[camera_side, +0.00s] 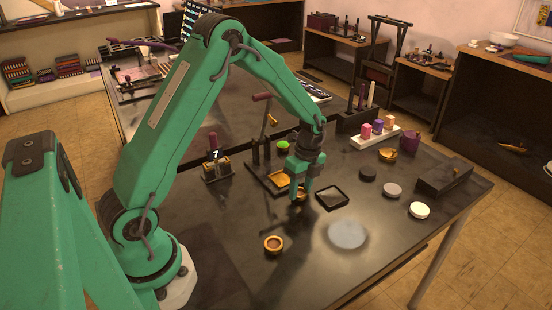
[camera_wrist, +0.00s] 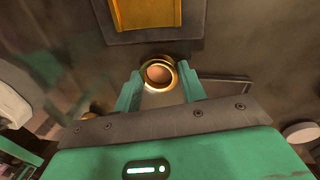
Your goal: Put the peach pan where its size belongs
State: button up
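A small round pan with a gold rim and a peach-toned inside (camera_wrist: 159,74) is between the fingertips of my gripper (camera_wrist: 160,70) in the wrist view. The fingers stand apart on either side of its rim; whether they touch it is too close to tell. In the side view my gripper (camera_side: 300,192) points down at the middle of the table, and the pan there is mostly hidden by the fingers. A gold square tray (camera_side: 278,180) in a dark frame lies just left of the gripper; it also shows in the wrist view (camera_wrist: 140,14).
Another round pan (camera_side: 273,244) stands nearer the front. A dark square tray (camera_side: 332,197) lies right of my gripper. Black, grey and white discs (camera_side: 392,190), a gold dish (camera_side: 388,154) and a purple cup (camera_side: 410,141) are further right. A pale round patch (camera_side: 347,235) lies on the table.

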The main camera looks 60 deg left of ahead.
aim_at(301, 195)
jog(key=shift+c, duration=0.9)
jog(key=shift+r, duration=0.15)
jog(key=shift+r, duration=0.5)
jog(key=r, duration=0.3)
jog(key=shift+s+d+r, duration=0.1)
jog(key=shift+d+r, duration=0.05)
jog(key=shift+d, duration=0.15)
jog(key=s+d+r, duration=0.4)
jog(key=d+r, duration=0.2)
jog(key=d, duration=0.4)
jog(key=shift+s+r, duration=0.15)
jog(key=shift+r, duration=0.05)
jog(key=w+a+r+n, duration=0.1)
jog(key=w+r+n, duration=0.1)
jog(key=r, duration=0.1)
jog(key=w+a+r+n, duration=0.2)
jog(key=r, duration=0.2)
jog(key=w+a+r+n, duration=0.1)
jog(key=w+r+n, duration=0.1)
jog(key=r, duration=0.1)
jog(key=shift+w+a+r, duration=0.15)
jog(key=shift+a+r, duration=0.05)
jog(key=shift+r, duration=0.2)
